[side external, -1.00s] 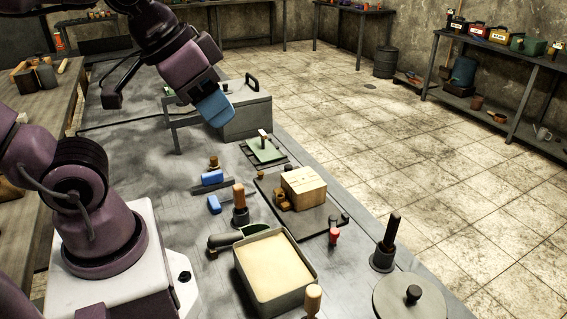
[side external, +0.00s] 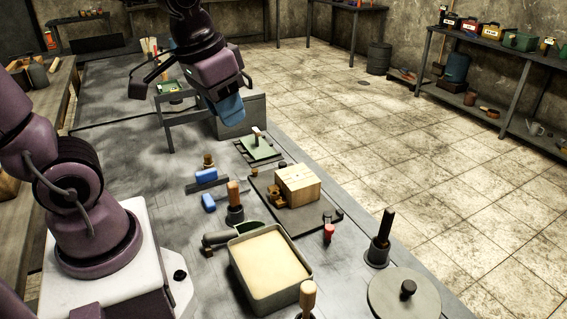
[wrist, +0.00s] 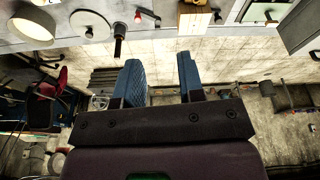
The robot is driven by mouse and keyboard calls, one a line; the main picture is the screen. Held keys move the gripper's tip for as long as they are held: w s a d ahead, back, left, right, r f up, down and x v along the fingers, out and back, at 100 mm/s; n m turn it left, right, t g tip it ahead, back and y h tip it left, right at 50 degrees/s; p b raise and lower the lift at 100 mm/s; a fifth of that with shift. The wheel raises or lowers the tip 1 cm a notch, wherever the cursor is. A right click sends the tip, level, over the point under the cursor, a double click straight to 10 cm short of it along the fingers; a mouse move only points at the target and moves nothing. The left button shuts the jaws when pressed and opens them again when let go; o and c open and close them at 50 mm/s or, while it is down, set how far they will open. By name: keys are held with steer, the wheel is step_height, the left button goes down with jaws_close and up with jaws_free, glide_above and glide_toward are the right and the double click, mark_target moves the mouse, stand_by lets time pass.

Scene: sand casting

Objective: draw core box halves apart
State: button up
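The core box (side external: 298,185) is a pale wooden block standing on a dark plate (side external: 318,217) on the bench. Its halves look closed together; I cannot make out the seam clearly. The core box (wrist: 193,17) also shows at the top edge of the wrist view. My gripper (side external: 230,110) hangs above the bench, behind and left of the core box in the side view, apart from it. In the wrist view its two blue fingers (wrist: 163,78) stand apart with nothing between them.
A sand-filled tub (side external: 270,262), a round grey lid (side external: 404,296) and a black-handled tool (side external: 382,240) stand in front. Blue-handled tools (side external: 207,178) lie left of the plate.

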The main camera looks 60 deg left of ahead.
steer(key=w+a+f+n+g, duration=0.2)
steer(key=w+a+f+g, duration=0.1)
steer(key=w+a+f, duration=0.45)
steer(key=m, duration=0.2)
glide_toward(282, 163)
steer(key=shift+h, duration=0.4)
step_height(282, 163, down, 9)
steer(key=shift+w+a+f, duration=0.1)
steer(key=shift+w, duration=0.05)
jaws_close()
